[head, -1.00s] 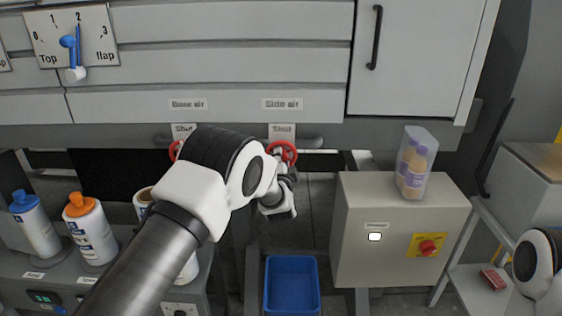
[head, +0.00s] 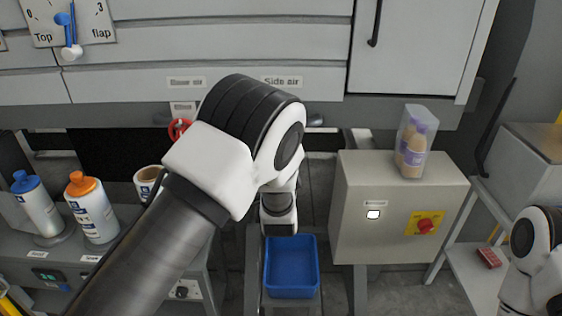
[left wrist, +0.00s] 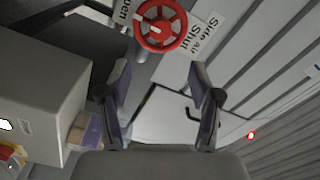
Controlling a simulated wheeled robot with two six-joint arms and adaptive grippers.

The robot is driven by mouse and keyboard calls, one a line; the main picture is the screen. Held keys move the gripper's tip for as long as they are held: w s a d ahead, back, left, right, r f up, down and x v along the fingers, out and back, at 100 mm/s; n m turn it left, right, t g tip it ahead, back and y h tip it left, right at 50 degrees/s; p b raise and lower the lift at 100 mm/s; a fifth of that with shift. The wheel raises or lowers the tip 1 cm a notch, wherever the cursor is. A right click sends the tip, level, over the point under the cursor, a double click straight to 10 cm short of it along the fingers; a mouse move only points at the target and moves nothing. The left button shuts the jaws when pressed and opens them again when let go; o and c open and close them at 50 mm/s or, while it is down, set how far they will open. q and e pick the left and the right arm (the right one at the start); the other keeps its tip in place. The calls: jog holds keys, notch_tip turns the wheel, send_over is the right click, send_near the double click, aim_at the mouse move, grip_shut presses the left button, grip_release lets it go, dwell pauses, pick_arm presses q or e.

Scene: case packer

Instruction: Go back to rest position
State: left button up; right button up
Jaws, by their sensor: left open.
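My left gripper (left wrist: 160,72) is open and empty in the left wrist view, with clear space between its fingers. A red valve wheel (left wrist: 160,25) with Side air, Open and Shut labels is beyond the fingertips, apart from them. In the head view my left arm reaches in from the lower left and hides that wheel; its fingers cannot be made out there. The red Base air wheel (head: 179,129) shows partly at the arm's left edge. My right arm shows at the lower right edge, its gripper out of view.
A blue bin (head: 292,268) lies below my left wrist. A grey box (head: 350,235) with a red knob carries a clear packet of bottles (head: 412,145). Bottles (head: 92,210) stand on the left bench. The machine front (head: 220,50) is behind my arm.

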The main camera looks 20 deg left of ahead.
pick_arm(q)
jog(key=shift+s, duration=0.25)
jog(key=s+a+f+n+g+h, duration=0.1)
jog(key=s+a+f+g, duration=0.3)
jog(key=s+f, duration=0.7)
jog(key=s+a+f+g, duration=0.45)
jog(key=s+f, duration=0.25)
jog(key=f, duration=0.9)
jog(key=s+d+f+n+g+h, duration=0.2)
jog(key=s+n+g, duration=0.2)
jog(key=s, duration=0.9)
jog(key=s+d+f+n+g+h, duration=0.1)
jog(key=s+n+g, duration=0.4)
jog(key=s, duration=0.8)
notch_tip(320, 180, down, 2)
jog(key=shift+s+d+f+h, duration=0.2)
jog(key=shift+s+d+h, duration=0.15)
jog(key=shift+h, duration=0.25)
